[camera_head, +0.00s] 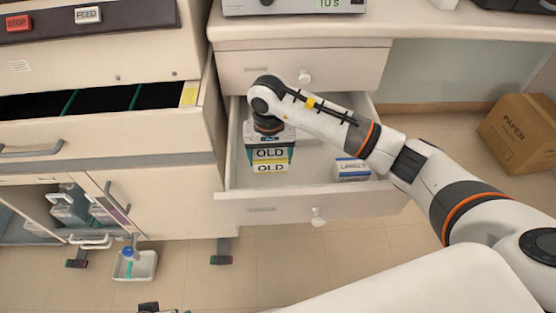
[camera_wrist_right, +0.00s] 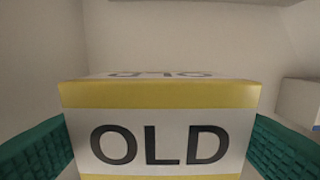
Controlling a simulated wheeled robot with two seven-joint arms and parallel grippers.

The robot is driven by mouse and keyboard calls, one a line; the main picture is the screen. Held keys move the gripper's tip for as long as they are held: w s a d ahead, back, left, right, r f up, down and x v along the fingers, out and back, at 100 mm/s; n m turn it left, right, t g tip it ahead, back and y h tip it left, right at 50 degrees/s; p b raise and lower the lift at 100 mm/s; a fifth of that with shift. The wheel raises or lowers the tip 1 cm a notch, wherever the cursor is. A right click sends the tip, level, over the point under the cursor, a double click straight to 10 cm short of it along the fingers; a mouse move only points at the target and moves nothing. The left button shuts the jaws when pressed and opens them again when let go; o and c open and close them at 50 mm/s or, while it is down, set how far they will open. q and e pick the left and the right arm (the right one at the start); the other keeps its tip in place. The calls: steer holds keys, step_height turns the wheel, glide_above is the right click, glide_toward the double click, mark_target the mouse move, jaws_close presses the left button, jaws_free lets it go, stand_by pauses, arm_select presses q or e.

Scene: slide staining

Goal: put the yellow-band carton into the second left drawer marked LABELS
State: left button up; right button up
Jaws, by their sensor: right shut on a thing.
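The yellow-band carton (camera_head: 270,166), white with OLD printed on it, is in my right gripper (camera_head: 270,148). It is over or inside the open second drawer (camera_head: 310,203), towards its left side; I cannot tell whether it touches the drawer floor. In the right wrist view the carton (camera_wrist_right: 160,130) sits between the two green finger pads (camera_wrist_right: 285,148), with pale walls around it. A white and blue box marked LABELS (camera_head: 352,169) lies at the right inside the same drawer.
The closed top drawer (camera_head: 300,68) is above the open one. A cabinet with an open dark drawer (camera_head: 90,98) stands at the left. A brown PAPER box (camera_head: 522,132) is on the floor at the right. A small white tub (camera_head: 135,266) is on the floor at lower left.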

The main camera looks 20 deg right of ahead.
mark_target(271, 177)
step_height(271, 177, down, 5)
steer(key=shift+r+b, duration=0.1)
steer(key=shift+b, duration=0.2)
steer(key=shift+f, duration=0.4)
arm_select(q)
steer(key=v, duration=0.2)
steer(key=shift+w+r, duration=0.1)
steer(key=shift+r, duration=0.35)
arm_select(e)
steer(key=o, duration=1)
arm_select(q)
steer(key=shift+r, duration=0.5)
